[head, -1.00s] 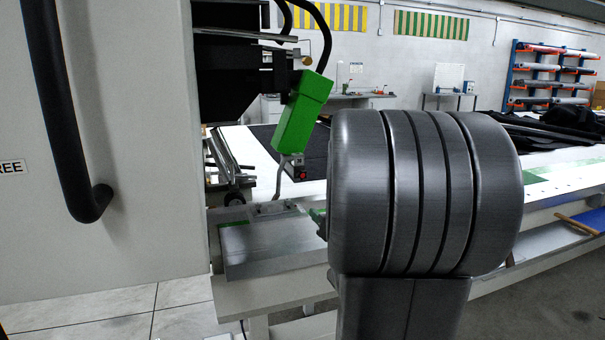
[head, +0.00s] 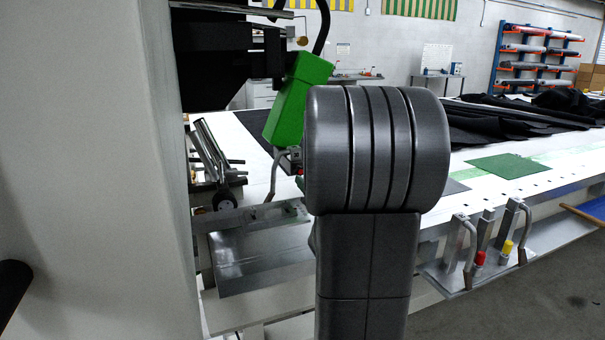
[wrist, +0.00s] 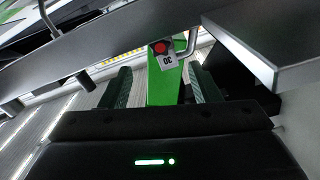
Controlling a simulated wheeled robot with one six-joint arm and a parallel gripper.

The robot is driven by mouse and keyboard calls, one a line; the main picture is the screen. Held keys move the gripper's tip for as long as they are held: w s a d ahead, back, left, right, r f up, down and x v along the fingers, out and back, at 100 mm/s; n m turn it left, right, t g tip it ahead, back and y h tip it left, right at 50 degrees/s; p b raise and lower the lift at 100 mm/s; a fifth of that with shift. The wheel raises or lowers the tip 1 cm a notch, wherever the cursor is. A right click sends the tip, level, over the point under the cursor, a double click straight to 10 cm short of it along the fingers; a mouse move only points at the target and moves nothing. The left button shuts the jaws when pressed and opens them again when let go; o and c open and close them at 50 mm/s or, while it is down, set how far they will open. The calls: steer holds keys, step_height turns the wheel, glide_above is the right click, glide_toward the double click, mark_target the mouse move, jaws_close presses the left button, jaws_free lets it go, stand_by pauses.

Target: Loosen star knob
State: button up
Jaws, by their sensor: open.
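I cannot clearly make out a star knob in either view. A green box (head: 297,98) hangs tilted from the dark machine head in the head view. The green box also shows between my fingers in the wrist view (wrist: 166,88), with a red round part (wrist: 160,48) and a white label reading 30 at its end. My gripper (wrist: 160,70) is open, with one finger on each side of the box in the picture; I cannot tell how far apart they are in depth. In the head view my arm hides my gripper.
A metal plate (head: 262,258) sits below the green box. A large pale panel (head: 80,150) fills the left side. The long white table (head: 480,175) runs right, with a clamp rack (head: 475,262) on its front edge. A grey beam (wrist: 130,45) crosses the wrist view.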

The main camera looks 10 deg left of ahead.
mark_target(300, 171)
steer(key=x, duration=0.7)
steer(key=shift+w+a, duration=0.2)
steer(key=shift+w, duration=0.05)
steer(key=c, duration=1)
steer(key=n+b, duration=0.2)
steer(key=b, duration=0.1)
steer(key=shift+f+n, duration=0.15)
steer(key=shift+n, duration=0.15)
steer(key=shift+n+b, duration=1.25)
steer(key=shift+n, duration=0.35)
